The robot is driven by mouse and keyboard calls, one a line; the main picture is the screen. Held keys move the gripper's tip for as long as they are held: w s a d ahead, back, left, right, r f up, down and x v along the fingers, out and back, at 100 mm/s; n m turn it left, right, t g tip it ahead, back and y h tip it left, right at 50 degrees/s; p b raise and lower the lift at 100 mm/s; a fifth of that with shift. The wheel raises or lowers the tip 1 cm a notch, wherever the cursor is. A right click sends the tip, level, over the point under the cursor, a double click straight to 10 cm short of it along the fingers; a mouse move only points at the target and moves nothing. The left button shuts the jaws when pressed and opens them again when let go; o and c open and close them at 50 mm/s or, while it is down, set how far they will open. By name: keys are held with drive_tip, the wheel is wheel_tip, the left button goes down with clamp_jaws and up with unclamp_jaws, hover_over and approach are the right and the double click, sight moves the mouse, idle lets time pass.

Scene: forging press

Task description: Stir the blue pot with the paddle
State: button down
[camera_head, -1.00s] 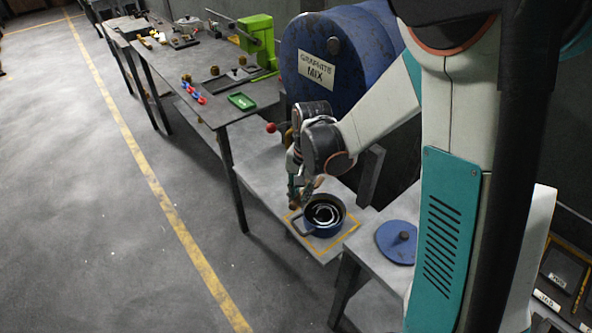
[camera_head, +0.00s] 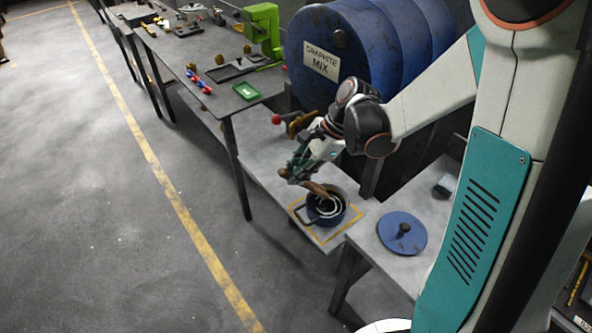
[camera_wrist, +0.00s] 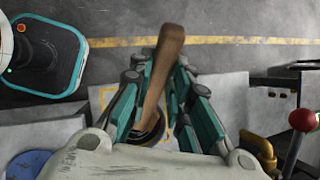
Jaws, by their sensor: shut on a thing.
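The blue pot (camera_head: 338,211) stands inside a yellow square outline on the low bench, with pale swirls on its dark contents. My gripper (camera_head: 300,178) is at the pot's upper left, shut on the brown wooden paddle (camera_head: 316,188). The paddle slants down to the right and its lower end reaches into the pot's mouth. In the wrist view the paddle (camera_wrist: 166,65) sits between my gripper's teal fingers (camera_wrist: 153,95), and the pot (camera_wrist: 148,128) shows only partly behind them. The paddle's tip is hard to make out.
A blue lid (camera_head: 402,234) with a knob lies on the table at right. A red-knobbed lever (camera_head: 278,119) is left of my arm. The floor at left is clear.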

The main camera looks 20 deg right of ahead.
drive_tip(key=f+b, duration=0.1)
drive_tip(key=d+f+b, duration=0.1)
drive_tip(key=f, duration=0.1)
drive_tip(key=shift+w+d+f, duration=0.1)
drive_tip(key=shift+w, duration=0.1)
wheel_tip(320, 180, down, 5)
drive_tip(key=b, duration=0.4)
drive_tip(key=shift+f, duration=0.15)
drive_tip(key=shift+w, duration=0.1)
